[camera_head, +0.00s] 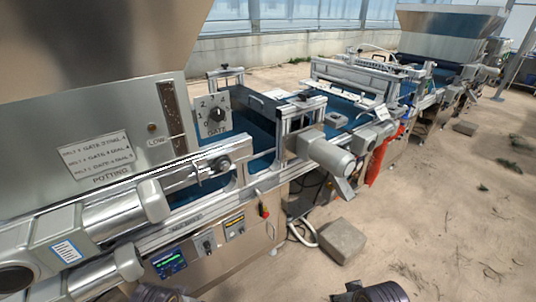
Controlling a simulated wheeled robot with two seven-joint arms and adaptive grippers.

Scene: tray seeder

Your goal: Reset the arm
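The task names only my arm. Two dark, rounded parts of my own body show at the bottom edge, one left of centre and one right of centre. Both are cut off by the frame. No fingers of either gripper can be made out, so I cannot see whether they are open or shut.
The tray seeder line runs from the left foreground to the back right, with a hopper (95,35), a gate dial (217,114), a blue belt (258,140), a motor (325,155) and a control screen (170,263). A concrete block (341,241) lies on open sandy floor (430,220).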

